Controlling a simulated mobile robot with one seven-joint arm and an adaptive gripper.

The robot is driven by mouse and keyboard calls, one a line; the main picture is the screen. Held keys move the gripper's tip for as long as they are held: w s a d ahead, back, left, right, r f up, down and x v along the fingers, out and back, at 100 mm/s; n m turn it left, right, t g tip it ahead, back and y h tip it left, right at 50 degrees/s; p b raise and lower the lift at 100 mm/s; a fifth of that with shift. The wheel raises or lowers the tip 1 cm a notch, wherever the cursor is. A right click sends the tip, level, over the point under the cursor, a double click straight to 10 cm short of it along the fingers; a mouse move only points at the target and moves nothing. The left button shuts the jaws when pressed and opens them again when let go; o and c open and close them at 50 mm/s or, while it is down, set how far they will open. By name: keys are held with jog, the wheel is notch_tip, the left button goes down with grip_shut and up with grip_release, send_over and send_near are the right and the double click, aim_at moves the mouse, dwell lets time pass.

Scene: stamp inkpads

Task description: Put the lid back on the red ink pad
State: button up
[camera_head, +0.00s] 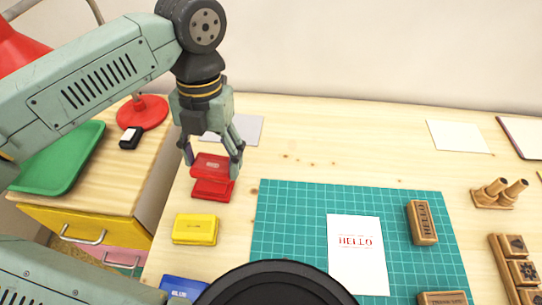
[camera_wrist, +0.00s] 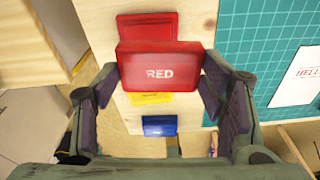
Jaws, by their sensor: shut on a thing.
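My gripper (camera_head: 212,160) is shut on the red lid (camera_head: 208,169), with a finger on either side of it. The wrist view shows the lid's top, marked RED (camera_wrist: 160,60), between the fingertips (camera_wrist: 158,82). The red ink pad (camera_head: 211,190) lies on the table just below the lid in the head view. In the wrist view the pad (camera_wrist: 148,24) shows beyond the lid's far edge, partly hidden by it. The lid looks held above the pad, but the exact gap is hard to tell.
A yellow ink pad (camera_head: 195,229) and a blue one (camera_head: 184,289) lie nearer on the table. A green cutting mat (camera_head: 290,230) with a HELLO card (camera_head: 357,265) and wooden stamps (camera_head: 422,222) is to the right. A grey sheet (camera_head: 247,130) lies behind my gripper.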

aim_at(212, 185)
jog(key=shift+w+a, duration=0.3)
jog(key=shift+a, duration=0.5)
jog(key=shift+s+f+b, duration=0.15)
jog(key=shift+b, duration=0.3)
notch_tip(212, 185, down, 5)
jog(key=b, duration=0.5)
jog(key=shift+f, duration=0.15)
jog(key=shift+f+b, duration=0.6)
jog(key=shift+b, duration=1)
dwell(1.9)
dwell(0.3)
jog(key=o, duration=0.9)
jog(key=shift+o, duration=0.4)
